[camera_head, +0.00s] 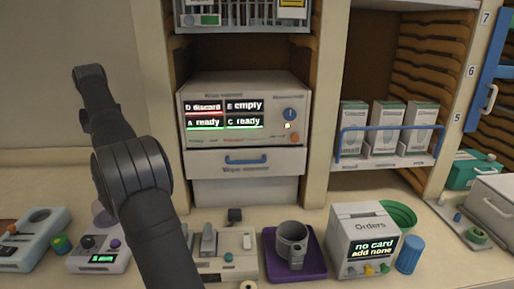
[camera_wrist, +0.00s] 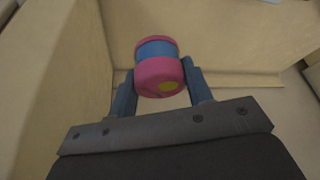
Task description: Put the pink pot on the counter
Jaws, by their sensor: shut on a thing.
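The pink pot (camera_wrist: 158,78) shows in the wrist view, a small round pot with a blue band around its middle and a yellow spot on the near end. My gripper (camera_wrist: 160,85) is shut on it, with a blue finger on either side. The pot looks held off any surface, beside beige walls, but its height is hard to tell. In the head view my arm rises at the left, and neither the gripper nor the pot can be made out there. The beige counter (camera_head: 465,268) runs along the bottom of the head view.
On the counter stand a purple tray (camera_head: 316,271) with a grey cup (camera_head: 291,240), an Orders box (camera_head: 362,240), a blue cup (camera_head: 409,254), a green bowl (camera_head: 402,216) and several devices at the left. A drawer unit (camera_head: 245,120) stands behind. Bare counter shows at front right.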

